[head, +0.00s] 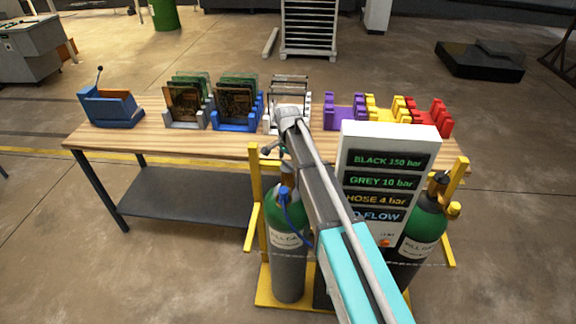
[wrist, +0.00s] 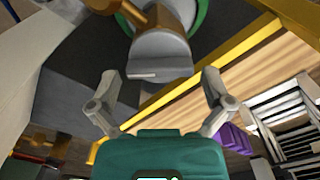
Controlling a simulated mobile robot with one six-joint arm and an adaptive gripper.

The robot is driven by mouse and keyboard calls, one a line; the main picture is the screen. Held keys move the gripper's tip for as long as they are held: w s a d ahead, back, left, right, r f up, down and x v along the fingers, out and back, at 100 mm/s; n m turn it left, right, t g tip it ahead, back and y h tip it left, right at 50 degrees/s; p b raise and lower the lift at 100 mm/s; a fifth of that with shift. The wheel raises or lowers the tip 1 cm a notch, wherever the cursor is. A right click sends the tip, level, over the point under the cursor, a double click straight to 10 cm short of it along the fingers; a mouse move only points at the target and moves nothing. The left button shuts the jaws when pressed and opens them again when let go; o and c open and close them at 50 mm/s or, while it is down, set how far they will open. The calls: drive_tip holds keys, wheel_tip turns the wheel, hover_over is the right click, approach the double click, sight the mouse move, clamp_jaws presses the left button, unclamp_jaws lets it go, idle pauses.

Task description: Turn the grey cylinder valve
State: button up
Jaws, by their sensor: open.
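The grey cylinder (head: 288,270) with a green shoulder stands at the left in the yellow rack in the head view. Its valve top is small and partly hidden there. In the wrist view a grey round valve knob (wrist: 160,55) with a pale mark sits on a brass valve body (wrist: 150,14), with a green ring of the cylinder behind. My gripper (wrist: 160,76) is open, one finger on each side below the knob. The knob's near edge lies about level with the fingertips, and I see no finger touching it. In the head view the gripper is mostly hidden by the arm.
A white panel (head: 434,133) reads BLACK 150 bar, GREY 10 bar, HOSE 4 bar; its last line is partly covered. A second green-shouldered cylinder (head: 424,225) stands at right. The yellow rack (head: 256,200) borders both. Behind is a wooden table (head: 150,142) with coloured holders.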

drive_tip(key=shift+f, duration=0.1)
drive_tip(key=shift+c, duration=0.3)
drive_tip(key=c, duration=0.8)
drive_tip(key=shift+n, duration=0.4)
drive_tip(key=n, duration=0.3)
drive_tip(key=shift+a, duration=0.1)
drive_tip(key=n, duration=0.4)
drive_tip(key=shift+n, duration=0.4)
drive_tip(key=n, duration=0.4)
drive_tip(key=shift+n, duration=0.3)
drive_tip(key=n, duration=0.4)
drive_tip(key=shift+n, duration=0.4)
